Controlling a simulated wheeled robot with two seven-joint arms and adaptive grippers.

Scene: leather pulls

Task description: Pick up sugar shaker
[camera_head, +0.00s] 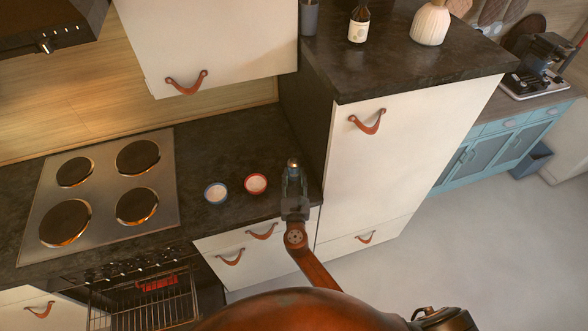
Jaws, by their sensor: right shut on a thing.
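The sugar shaker (293,164) is a small vessel with a metallic, orange-tinted top, near the right end of the dark counter, beside the tall white cabinet. My right gripper (294,182) reaches over the counter's front edge and is shut on the shaker, with its fingers around the shaker's sides. The fingers hide much of the shaker's body. I cannot tell whether its base touches the counter. My left gripper is not in view.
A red-rimmed bowl (255,184) and a blue-rimmed bowl (216,193) stand left of the shaker on the counter (215,155). Further left is a hob (105,190). The tall cabinet (375,170) rises close on the right. An open oven rack (150,310) lies below the hob.

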